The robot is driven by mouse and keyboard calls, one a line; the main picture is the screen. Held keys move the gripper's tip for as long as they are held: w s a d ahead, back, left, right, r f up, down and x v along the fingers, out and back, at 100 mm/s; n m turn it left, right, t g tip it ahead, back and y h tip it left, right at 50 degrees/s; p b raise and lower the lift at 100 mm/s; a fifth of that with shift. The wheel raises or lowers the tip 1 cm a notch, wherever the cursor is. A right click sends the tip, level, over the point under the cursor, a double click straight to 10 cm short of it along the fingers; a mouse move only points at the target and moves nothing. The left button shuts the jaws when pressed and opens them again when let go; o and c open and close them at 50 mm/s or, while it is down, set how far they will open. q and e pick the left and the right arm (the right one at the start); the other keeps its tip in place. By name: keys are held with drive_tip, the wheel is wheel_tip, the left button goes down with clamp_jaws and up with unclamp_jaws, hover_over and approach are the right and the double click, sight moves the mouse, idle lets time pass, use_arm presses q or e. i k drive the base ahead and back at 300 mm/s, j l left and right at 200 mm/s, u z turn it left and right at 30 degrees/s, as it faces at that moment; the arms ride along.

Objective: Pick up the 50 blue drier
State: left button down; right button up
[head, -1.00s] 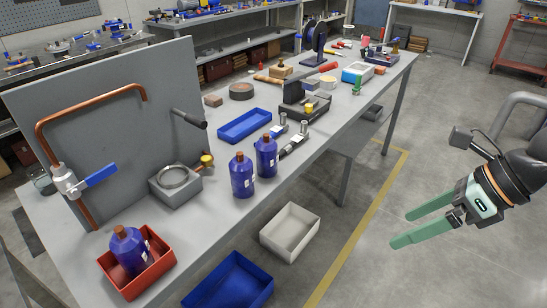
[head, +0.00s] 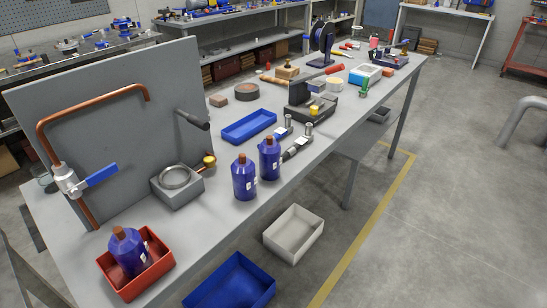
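Three blue driers with copper-coloured tops are in the head view. One blue drier (head: 130,254) stands tilted in a red tray (head: 158,272) at the front left of the bench. Two more stand upright side by side near the bench's front edge: the left one (head: 243,179) and the right one (head: 269,160). Each has a small white label, too small to read, so I cannot tell which is the 50. Neither of my grippers is in view.
A grey upright panel (head: 120,130) carries a copper pipe and blue-handled valve. A grey block (head: 178,190) and a blue tray (head: 249,126) lie near the driers. A white bin (head: 294,234) and a blue bin (head: 232,284) sit below the bench edge.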

sight(270, 160)
drive_tip(key=i+l, duration=0.25)
drive_tip(key=l, duration=0.15)
drive_tip(key=i+l, duration=0.25)
drive_tip(key=l, duration=0.15)
drive_tip(key=i+l+u, duration=0.25)
drive_tip(key=l, duration=0.25)
drive_tip(key=i+l+u, duration=0.1)
drive_tip(key=l, duration=0.2)
